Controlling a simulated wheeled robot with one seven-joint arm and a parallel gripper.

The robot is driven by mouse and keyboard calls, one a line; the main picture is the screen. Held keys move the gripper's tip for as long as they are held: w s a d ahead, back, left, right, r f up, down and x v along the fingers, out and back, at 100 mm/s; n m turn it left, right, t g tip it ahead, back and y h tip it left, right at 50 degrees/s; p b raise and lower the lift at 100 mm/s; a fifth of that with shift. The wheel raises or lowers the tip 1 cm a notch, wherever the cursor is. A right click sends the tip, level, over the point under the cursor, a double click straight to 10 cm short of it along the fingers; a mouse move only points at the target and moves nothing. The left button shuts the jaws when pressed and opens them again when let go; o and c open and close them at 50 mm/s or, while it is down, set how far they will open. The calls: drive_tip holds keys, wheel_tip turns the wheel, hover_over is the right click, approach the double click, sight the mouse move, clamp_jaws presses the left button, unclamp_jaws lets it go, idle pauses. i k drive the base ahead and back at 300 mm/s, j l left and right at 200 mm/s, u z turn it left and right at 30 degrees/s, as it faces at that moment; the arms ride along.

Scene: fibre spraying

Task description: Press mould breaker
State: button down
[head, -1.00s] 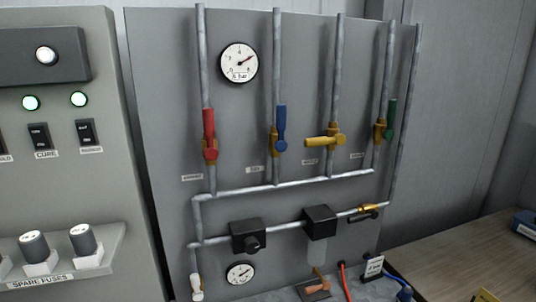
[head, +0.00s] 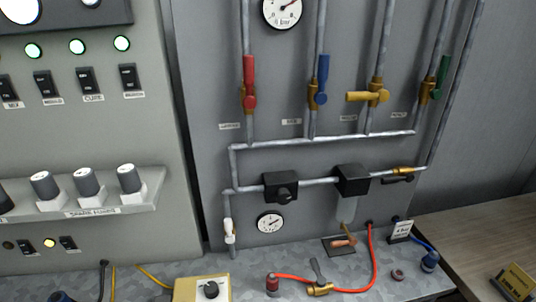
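A row of black breaker switches sits on the grey cabinet at the left in the head view. The mould breaker (head: 45,83) has a small label under it that seems to read MOULD. The cure breaker (head: 88,80) is just to its right. A lit green lamp (head: 33,51) is above the mould breaker. The rocker's exact position is too small to tell. My gripper is not in view.
Spare fuses (head: 88,182) stand on a ledge (head: 150,206) jutting out below the breakers. The pipe panel with red (head: 249,75), blue, yellow and green valve handles is to the right. A yellow box (head: 188,288) and a red hose lie on the bench below.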

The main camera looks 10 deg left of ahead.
sight(42, 80)
drive_tip(key=u, duration=1.25)
